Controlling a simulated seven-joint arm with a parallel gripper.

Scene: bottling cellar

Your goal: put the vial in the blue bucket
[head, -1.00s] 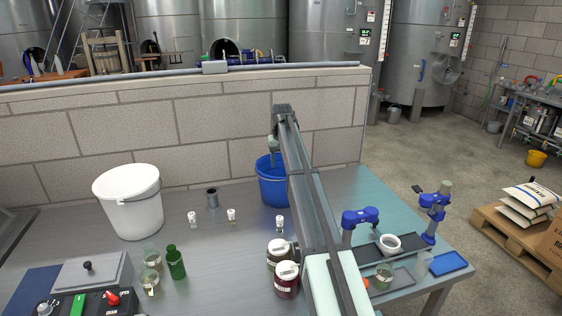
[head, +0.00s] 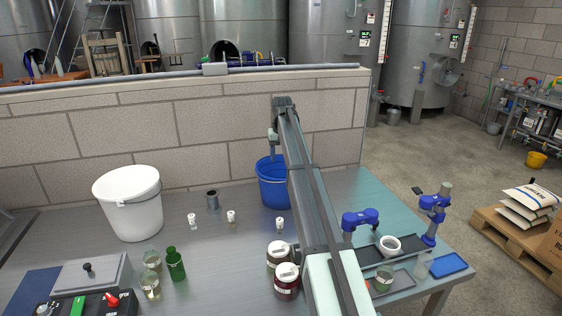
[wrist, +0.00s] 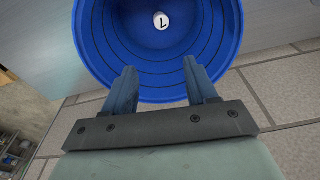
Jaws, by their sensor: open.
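The blue bucket (head: 272,184) stands at the back of the table by the block wall, partly hidden by my arm. It fills the top of the wrist view (wrist: 100,55), seen from above. A small round white top with a dark mark, which looks like the vial (wrist: 160,20), shows inside the bucket, apart from my fingers. In the wrist view my gripper (wrist: 161,75) is open, its two fingers spread with nothing between them. In the head view my gripper's end is above the bucket, and its fingers are hard to make out.
Three white-capped vials (head: 192,220) (head: 231,217) (head: 280,225) stand on the table. A white bucket (head: 131,205), a grey cup (head: 213,200), a green bottle (head: 175,264) and lidded jars (head: 286,281) stand around them. A blue clamp stand (head: 434,206) is at right.

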